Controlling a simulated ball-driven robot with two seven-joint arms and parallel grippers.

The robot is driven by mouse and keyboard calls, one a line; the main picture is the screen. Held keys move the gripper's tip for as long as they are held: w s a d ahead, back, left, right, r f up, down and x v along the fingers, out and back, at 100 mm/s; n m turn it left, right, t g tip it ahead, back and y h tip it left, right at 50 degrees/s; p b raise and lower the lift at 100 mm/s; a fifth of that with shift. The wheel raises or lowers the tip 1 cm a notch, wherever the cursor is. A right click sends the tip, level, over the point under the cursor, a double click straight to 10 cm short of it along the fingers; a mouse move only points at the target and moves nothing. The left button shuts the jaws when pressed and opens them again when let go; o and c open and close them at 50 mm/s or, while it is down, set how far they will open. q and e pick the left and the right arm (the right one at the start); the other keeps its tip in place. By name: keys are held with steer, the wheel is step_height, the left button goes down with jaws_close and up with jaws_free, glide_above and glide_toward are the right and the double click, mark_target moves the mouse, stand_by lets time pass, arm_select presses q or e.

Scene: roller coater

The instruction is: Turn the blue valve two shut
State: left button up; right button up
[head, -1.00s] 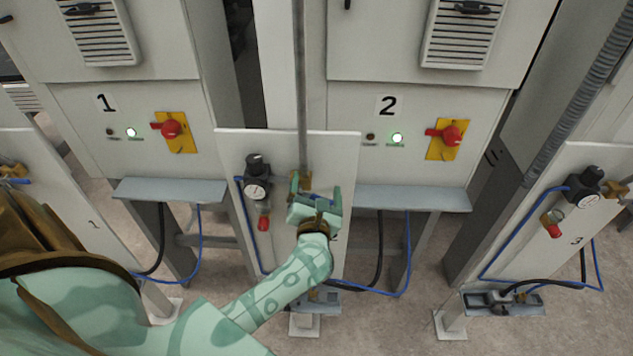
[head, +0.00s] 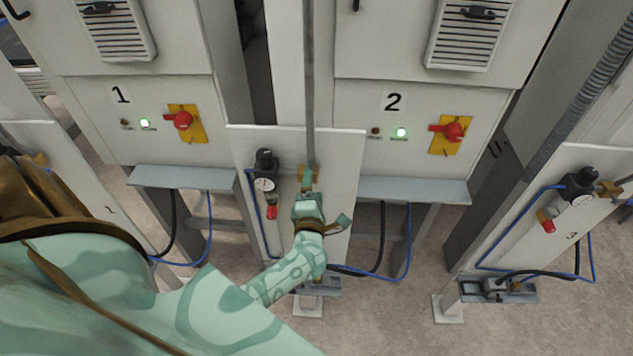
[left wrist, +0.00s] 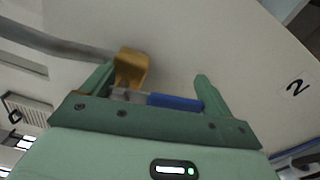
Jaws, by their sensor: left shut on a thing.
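The blue valve two is on the white panel between cabinets 1 and 2. Its brass body (head: 308,173) sits at the lower end of a grey vertical pipe, and it also shows in the left wrist view (left wrist: 130,68). Its blue handle (left wrist: 175,102) lies between the fingers of my left gripper (left wrist: 156,78), spanning from one finger towards the other. In the head view my left gripper (head: 327,197) is at the panel just below the brass body, turned askew, and hides the handle. My right gripper is not in view.
A black regulator with a gauge (head: 264,172) and a red-tipped part (head: 271,212) sit left of my gripper. A grey ledge (head: 415,190) is to the right. Red switches on yellow plates are on cabinets 1 (head: 184,121) and 2 (head: 452,131). Another valve panel (head: 548,260) stands at right.

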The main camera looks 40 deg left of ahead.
arm_select(q)
steer(key=shift+s+a+f+m+p, duration=0.15)
steer(key=shift+m+p, duration=0.15)
steer(key=shift+m, duration=0.35)
steer(key=shift+s+a+m+p, duration=0.15)
steer(key=shift+m+p, duration=0.1)
steer(key=shift+m, duration=0.4)
steer(key=o, duration=1.2)
steer(key=shift+w, duration=0.1)
steer(key=b+v, duration=0.2)
steer(key=v, duration=1.4)
steer(key=shift+s, duration=0.25)
steer(key=shift+f, duration=0.1)
